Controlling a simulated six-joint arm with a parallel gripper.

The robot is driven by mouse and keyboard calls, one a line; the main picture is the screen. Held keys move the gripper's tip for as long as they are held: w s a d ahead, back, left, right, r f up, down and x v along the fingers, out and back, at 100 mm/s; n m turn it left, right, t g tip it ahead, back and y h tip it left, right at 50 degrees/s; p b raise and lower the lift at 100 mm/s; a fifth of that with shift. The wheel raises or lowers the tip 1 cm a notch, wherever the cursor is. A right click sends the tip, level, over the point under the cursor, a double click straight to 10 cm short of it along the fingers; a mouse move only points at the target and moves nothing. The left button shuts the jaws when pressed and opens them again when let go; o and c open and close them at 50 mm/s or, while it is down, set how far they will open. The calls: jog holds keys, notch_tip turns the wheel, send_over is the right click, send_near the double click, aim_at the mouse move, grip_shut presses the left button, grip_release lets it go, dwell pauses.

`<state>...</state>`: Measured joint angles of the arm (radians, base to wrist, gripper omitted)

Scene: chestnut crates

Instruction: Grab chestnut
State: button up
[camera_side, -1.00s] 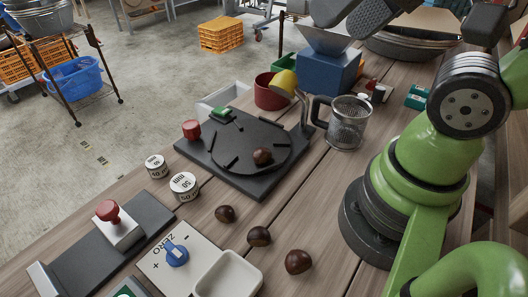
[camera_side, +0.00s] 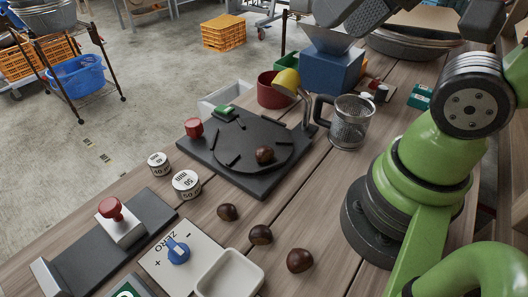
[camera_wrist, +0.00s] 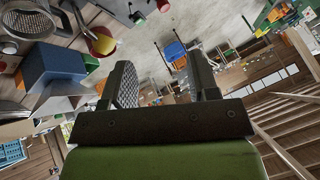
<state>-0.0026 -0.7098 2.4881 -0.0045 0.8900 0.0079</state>
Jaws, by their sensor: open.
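Several brown chestnuts are in the side view. One chestnut (camera_side: 265,154) lies on the round black disc of a dark plate (camera_side: 222,174). Three more lie in a slanting row on the wooden table: one chestnut (camera_side: 228,212), a second chestnut (camera_side: 260,235) and a third chestnut (camera_side: 300,260) nearest the arm's base. My gripper (camera_wrist: 163,80) shows in the wrist view with its two fingers spread and nothing between them. It points out over the room, away from the chestnuts. In the side view its fingertips are not clearly seen; the arm rises past the top edge.
A metal mesh jug (camera_side: 349,121) stands between the disc and my arm. A blue hopper box (camera_side: 331,71), red pot (camera_side: 274,92) and yellow cup (camera_side: 287,81) stand behind. A white tray (camera_side: 230,275), blue-knob panel (camera_side: 178,252) and two weights (camera_side: 186,184) are at front left.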

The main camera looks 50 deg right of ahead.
jog(key=w+f+g+h, duration=0.1)
jog(key=w+f+g, duration=0.3)
jog(key=w+f, duration=0.45)
jog(key=g, duration=0.2)
send_near(264, 148)
jog(key=shift+n+g+h, duration=0.3)
jog(key=shift+g+h, duration=0.2)
jog(key=f, duration=0.4)
jog(key=shift+w+a+f, duration=0.1)
jog(key=shift+w+a, duration=0.15)
jog(key=shift+a, duration=0.1)
jog(key=shift+w+a+f, duration=0.1)
jog(key=shift+f, duration=1.4)
jog(key=shift+w+a+f, duration=0.1)
jog(key=shift+f, duration=1.35)
jog(key=shift+c, duration=0.5)
jog(key=c, duration=0.5)
